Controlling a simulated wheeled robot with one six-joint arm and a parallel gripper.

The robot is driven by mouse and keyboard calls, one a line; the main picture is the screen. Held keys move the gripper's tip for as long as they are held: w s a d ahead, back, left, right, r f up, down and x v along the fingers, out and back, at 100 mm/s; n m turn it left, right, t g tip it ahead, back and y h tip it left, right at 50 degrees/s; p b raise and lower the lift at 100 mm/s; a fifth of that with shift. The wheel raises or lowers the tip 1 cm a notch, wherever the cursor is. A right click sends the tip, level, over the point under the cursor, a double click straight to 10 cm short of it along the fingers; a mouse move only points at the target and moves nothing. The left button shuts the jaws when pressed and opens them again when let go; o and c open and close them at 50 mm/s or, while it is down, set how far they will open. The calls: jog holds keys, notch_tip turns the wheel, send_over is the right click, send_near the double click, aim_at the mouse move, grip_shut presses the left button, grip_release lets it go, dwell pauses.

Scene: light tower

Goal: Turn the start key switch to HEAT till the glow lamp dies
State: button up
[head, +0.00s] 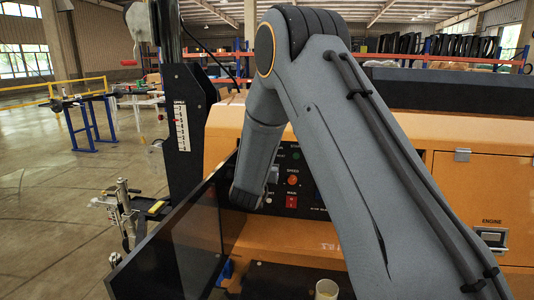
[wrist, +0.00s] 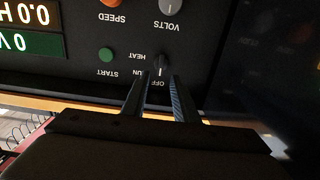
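The start key switch (wrist: 160,66) is a small dark knob on the black panel, upside down in the wrist view, with HEAT, RUN and OFF lettered around it. Its pointer seems to point toward OFF, though it is dark. My gripper (wrist: 157,78) is open, its two fingers apart, with the tips just short of the switch and one to each side of it. No contact shows. A green round button or lamp (wrist: 106,55) sits beside the START lettering. I cannot make out a glow lamp. In the head view my arm hides the switch and the fingers.
An orange SPEED knob (head: 292,180) and a red MAIN switch (head: 291,201) sit on the panel. A grey VOLTS knob (wrist: 171,6) and lit displays (wrist: 30,43) are close by. A dark open door (head: 185,250) stands left of the panel. A white cup (head: 326,289) is below.

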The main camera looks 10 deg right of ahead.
jog(key=x, duration=0.3)
jog(key=shift+w+p, duration=0.1)
jog(key=shift+p, duration=0.25)
grip_shut()
